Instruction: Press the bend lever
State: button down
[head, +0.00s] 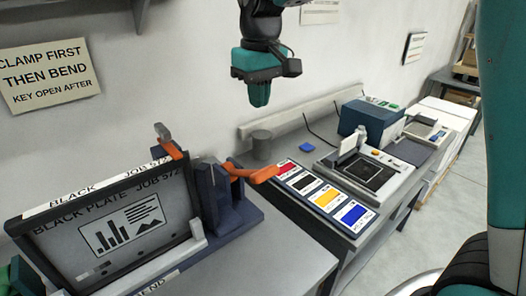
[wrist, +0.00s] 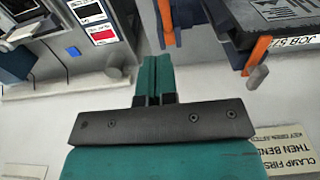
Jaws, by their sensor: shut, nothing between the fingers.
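A plate bender holds a dark plate (head: 120,225) marked BLACK PLATE, standing tilted in a frame. One orange lever (head: 251,172) sticks out to the right from the dark blue block (head: 223,200) beside the frame. A second orange lever (head: 170,148) with a grey end rises at the frame's top right corner. I cannot tell from labels which is the bend lever. In the wrist view, one orange lever (wrist: 166,20) is above my fingertips and the grey-ended one (wrist: 257,55) is to the right. My gripper (head: 259,93) is shut and empty, above the levers and touching neither.
A wall sign (head: 48,75) reads CLAMP FIRST THEN BEND, KEY OPEN AFTER. On the right bench stand a colour card strip (head: 318,195), a grey device with a dark pad (head: 366,177), a blue box (head: 370,120) and a grey cylinder (head: 262,144). The air around my gripper is clear.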

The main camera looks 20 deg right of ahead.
jog(key=shift+f, duration=0.1)
jog(key=f+p, duration=0.1)
jog(key=f, duration=0.4)
jog(key=f+p, duration=0.2)
jog(key=f, duration=0.3)
jog(key=shift+w+a, duration=0.1)
jog(key=shift+w, duration=0.1)
jog(key=shift+s+d+f+p, duration=0.25)
jog(key=shift+s+f+p, duration=0.3)
jog(key=shift+f, duration=0.45)
jog(key=shift+s+f, duration=0.35)
jog(key=shift+f, duration=0.3)
